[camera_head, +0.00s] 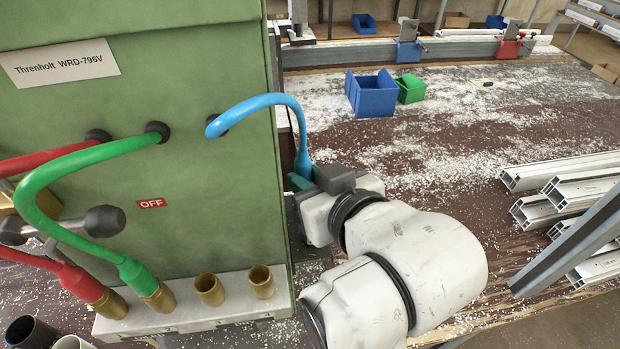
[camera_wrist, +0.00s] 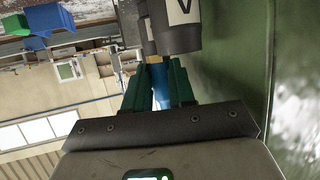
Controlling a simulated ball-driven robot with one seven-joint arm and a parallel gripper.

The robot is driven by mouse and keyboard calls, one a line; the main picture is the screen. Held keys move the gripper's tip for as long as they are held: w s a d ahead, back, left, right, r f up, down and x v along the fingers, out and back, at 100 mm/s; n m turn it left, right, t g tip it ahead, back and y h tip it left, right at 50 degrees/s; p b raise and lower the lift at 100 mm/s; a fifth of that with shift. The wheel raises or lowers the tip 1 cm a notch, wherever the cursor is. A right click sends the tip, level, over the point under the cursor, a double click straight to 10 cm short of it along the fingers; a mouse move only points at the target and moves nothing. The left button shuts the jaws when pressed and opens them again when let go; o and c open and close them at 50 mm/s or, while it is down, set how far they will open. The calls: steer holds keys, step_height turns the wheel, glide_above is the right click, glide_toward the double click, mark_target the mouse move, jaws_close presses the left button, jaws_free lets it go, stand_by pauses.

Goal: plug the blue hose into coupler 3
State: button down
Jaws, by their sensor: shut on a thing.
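The blue hose (camera_head: 262,101) comes out of the green cabinet's front, arches right and runs down into my gripper (camera_head: 300,181) at the cabinet's right edge. My gripper's teal fingers are shut on the hose. In the wrist view the hose (camera_wrist: 160,88) shows between the fingers of my gripper (camera_wrist: 158,75). The hose's free end is not clear in the head view. Two empty brass couplers, a left one (camera_head: 210,289) and a right one (camera_head: 261,281), stand open on a pale ledge (camera_head: 190,314), below and left of my gripper. No coupler numbers are readable.
The green hose (camera_head: 45,175) and red hose (camera_head: 75,281) run into the two left couplers. A ball-ended lever (camera_head: 104,221) juts from the cabinet (camera_head: 205,200). Blue (camera_head: 374,95) and green (camera_head: 411,89) bins and aluminium profiles (camera_head: 570,171) lie on the bench to the right.

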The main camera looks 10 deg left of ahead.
mark_target(305, 157)
steer(key=shift+r+p, duration=0.85)
steer(key=shift+p, duration=0.1)
stand_by(1.0)
steer(key=shift+r+p, duration=0.35)
steer(key=shift+r+p, duration=0.9)
stand_by(0.3)
